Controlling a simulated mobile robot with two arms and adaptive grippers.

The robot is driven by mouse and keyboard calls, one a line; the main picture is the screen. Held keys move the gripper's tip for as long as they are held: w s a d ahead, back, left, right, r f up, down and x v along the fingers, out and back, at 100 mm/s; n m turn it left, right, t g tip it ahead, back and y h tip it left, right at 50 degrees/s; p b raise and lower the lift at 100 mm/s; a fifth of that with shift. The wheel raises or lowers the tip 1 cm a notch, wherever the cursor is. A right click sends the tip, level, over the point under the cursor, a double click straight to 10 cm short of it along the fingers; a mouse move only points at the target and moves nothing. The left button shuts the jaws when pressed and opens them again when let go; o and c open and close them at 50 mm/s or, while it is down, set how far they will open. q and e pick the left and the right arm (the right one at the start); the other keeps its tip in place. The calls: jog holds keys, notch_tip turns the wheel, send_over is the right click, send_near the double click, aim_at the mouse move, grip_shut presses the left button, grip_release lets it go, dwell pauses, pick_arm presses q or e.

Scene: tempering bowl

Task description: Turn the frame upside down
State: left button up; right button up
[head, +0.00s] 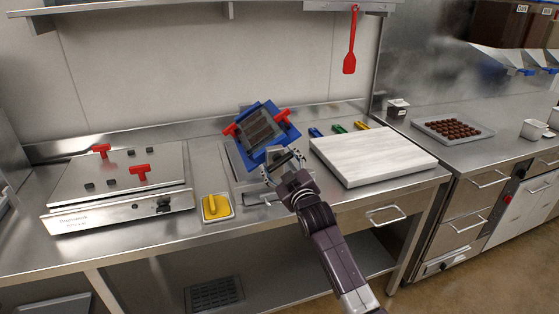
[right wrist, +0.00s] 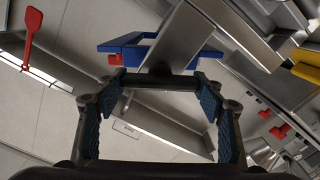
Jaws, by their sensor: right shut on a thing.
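The frame (head: 281,114) is blue with red handles at two sides and dark bars across its middle. It is tilted in the air above the counter, its barred face toward the head camera. My right gripper (head: 281,168) is shut on its lower side. In the right wrist view the blue frame (right wrist: 133,41) shows beyond my right gripper (right wrist: 158,115), with a grey metal part across it. The exact contact of the fingers is hard to see. My left gripper is not in view.
A steel appliance (head: 75,185) with red handles stands left; a yellow item in a small tray (head: 217,208) sits beside it. A white marble slab (head: 372,156) lies right, with small coloured tools behind. A red spatula (head: 350,55) hangs on the wall.

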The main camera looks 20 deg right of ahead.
jog(key=shift+n+p, duration=0.45)
jog(key=shift+n, duration=1.45)
jog(key=shift+a+f+n+p, duration=0.1)
jog(key=shift+n+p, duration=0.25)
jog(key=shift+n, duration=1.55)
jog(key=shift+f+n+p, duration=0.1)
jog(key=shift+n+p, duration=0.25)
jog(key=shift+n, duration=1.85)
jog(key=shift+f+n+p, duration=0.1)
jog(key=shift+n+p, duration=0.25)
jog(key=shift+n, duration=1.55)
jog(key=shift+n+p, duration=0.4)
jog(key=shift+n, duration=1.3)
jog(key=shift+f+n+p, duration=0.15)
jog(key=shift+n+p, duration=0.45)
jog(key=shift+n, duration=1.3)
jog(key=shift+d+n+p, duration=0.2)
jog(key=shift+n+p, duration=1)
jog(key=shift+n, duration=1.9)
jog(key=shift+f+n, duration=0.1)
jog(key=shift+n, duration=0.3)
jog(key=o, duration=1.7)
